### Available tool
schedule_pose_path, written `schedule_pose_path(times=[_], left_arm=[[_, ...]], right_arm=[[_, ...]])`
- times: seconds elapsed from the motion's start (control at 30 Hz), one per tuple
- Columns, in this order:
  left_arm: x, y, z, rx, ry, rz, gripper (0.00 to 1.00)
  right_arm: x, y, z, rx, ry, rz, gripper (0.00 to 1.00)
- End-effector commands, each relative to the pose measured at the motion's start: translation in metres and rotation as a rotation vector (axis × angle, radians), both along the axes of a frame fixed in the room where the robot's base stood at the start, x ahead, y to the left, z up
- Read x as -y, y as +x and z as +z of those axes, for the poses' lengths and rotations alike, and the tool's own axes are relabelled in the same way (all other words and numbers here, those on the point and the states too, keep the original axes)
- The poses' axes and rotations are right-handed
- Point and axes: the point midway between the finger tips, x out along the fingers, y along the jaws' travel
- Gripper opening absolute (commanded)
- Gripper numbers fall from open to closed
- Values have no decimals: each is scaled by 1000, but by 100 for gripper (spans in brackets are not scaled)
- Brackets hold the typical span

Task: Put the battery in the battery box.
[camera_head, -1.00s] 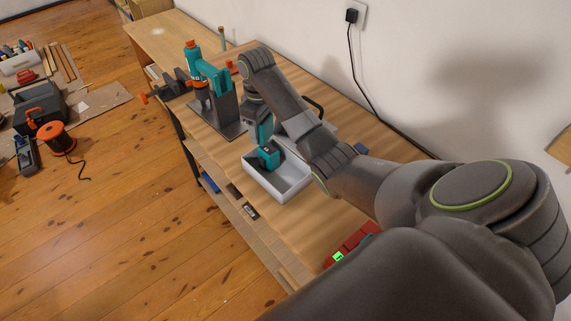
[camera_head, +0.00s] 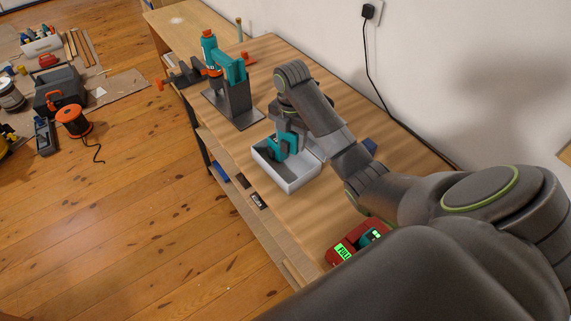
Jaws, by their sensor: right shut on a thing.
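The battery (camera_head: 279,149), a teal and dark block, is inside the open white battery box (camera_head: 293,185) on the workbench. My right gripper (camera_head: 286,138) reaches down over the box from above and is shut on the battery. The gripper and arm partly hide the battery, and I cannot tell whether the battery touches the box floor. My left gripper is not in view.
A teal drill press (camera_head: 229,85) stands on the bench behind the box. A red charger (camera_head: 343,251) with a green "FULL" display and a teal block on it lies nearer, beside my arm. The wall (camera_head: 450,80) borders the bench on the right.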

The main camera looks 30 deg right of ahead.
Motion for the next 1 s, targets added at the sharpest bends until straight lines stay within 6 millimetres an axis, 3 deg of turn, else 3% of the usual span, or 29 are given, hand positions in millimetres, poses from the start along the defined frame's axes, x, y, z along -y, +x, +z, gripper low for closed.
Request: schedule_pose_path(times=[0.2,0.4,0.57,1.0], left_arm=[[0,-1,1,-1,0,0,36],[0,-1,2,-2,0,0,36],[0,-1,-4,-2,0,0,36],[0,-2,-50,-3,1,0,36]], right_arm=[[4,-11,-4,1,-3,307,29],[6,-16,-6,0,-3,469,29],[6,-17,-12,0,-3,508,29],[6,-17,-59,0,-4,507,29]])
